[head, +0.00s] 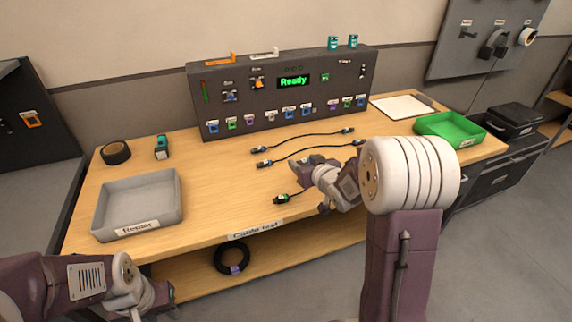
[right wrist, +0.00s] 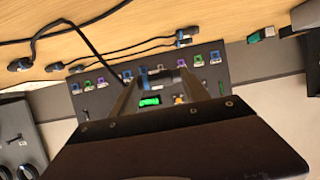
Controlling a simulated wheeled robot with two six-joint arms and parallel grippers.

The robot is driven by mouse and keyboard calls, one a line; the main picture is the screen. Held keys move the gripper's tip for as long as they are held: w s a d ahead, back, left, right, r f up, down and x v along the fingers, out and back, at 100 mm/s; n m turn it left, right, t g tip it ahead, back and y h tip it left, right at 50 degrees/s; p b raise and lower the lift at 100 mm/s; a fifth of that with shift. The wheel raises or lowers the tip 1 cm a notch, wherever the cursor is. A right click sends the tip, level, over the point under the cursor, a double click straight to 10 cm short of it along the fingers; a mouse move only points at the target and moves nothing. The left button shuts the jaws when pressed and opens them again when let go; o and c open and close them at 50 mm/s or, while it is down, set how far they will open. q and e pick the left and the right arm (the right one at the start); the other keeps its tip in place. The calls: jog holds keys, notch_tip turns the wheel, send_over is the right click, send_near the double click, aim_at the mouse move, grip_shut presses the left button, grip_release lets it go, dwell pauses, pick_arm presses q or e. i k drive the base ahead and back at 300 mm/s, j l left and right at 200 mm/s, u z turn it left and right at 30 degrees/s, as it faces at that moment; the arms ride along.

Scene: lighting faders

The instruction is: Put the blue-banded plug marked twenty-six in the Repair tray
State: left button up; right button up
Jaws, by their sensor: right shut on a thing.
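My right gripper (head: 312,172) is over the bench front middle, and it also shows in the right wrist view (right wrist: 160,82). It is shut on a dark cable plug (right wrist: 160,77) with some blue on it; its number cannot be read. A black cable trails from that plug to another plug (head: 281,199) lying on the bench. The grey Repair tray (head: 176,205) stands empty at the bench's left front, well left of the right gripper. My left gripper (head: 158,296) is low at the lower left, in front of the bench; its jaws are unclear.
Two more black cables (head: 300,137) with plugs lie behind the right gripper. The dark panel (head: 293,110) reading Ready stands at the back. A black tape roll (head: 115,152) and a teal item (head: 161,148) lie behind the tray. A green tray (head: 450,128) is at right.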

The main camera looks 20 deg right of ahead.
aim_at(140, 202)
jog(key=j+z, duration=0.25)
jog(key=j, duration=0.25)
jog(key=j+z, duration=0.3)
jog(key=j, duration=0.2)
jog(key=j+z, duration=0.25)
jog(key=j, duration=0.25)
jog(key=k+j+z, duration=0.25)
jog(key=j, duration=0.25)
jog(key=i, duration=0.05)
